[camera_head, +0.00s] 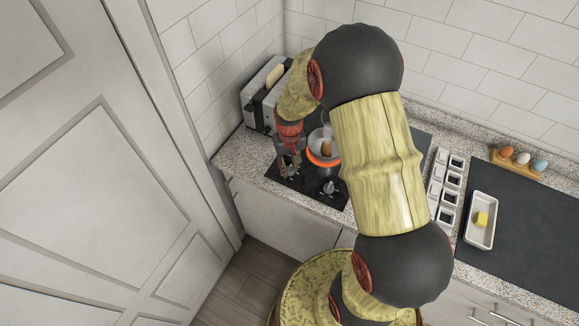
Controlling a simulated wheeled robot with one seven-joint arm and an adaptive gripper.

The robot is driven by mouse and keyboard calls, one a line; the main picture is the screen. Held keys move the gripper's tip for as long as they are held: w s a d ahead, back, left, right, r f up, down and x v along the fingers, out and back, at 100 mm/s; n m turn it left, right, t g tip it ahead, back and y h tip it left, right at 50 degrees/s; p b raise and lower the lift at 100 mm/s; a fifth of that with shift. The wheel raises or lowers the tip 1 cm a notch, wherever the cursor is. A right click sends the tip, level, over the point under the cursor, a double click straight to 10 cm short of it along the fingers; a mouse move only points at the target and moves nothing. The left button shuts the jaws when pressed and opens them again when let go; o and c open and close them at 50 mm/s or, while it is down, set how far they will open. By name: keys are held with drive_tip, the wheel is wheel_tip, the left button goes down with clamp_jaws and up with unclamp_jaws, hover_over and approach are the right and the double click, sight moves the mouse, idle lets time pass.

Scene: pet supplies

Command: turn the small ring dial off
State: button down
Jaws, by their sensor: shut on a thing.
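My gripper (288,165) is over the front left of the black cooktop (310,189), its fingers pointing down. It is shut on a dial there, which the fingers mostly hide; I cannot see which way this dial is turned. A second dial (330,188) stands free to the right on the cooktop's front strip. A cooking ring (323,161) glows orange under a light-coloured pan (318,137) with a brown thing (326,148) in it.
A toaster (257,98) with bread stands at the back left against the wall. Right of the cooktop are several small white containers (434,186), a white dish (482,220) with a yellow block, and a wooden egg holder (516,165). A white door (100,190) fills the left.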

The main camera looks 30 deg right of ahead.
sight(289, 167)
drive_tip(key=c, duration=1.5)
unclamp_jaws()
wheel_tip(289, 167, up, 12)
drive_tip(key=shift+r, duration=0.1)
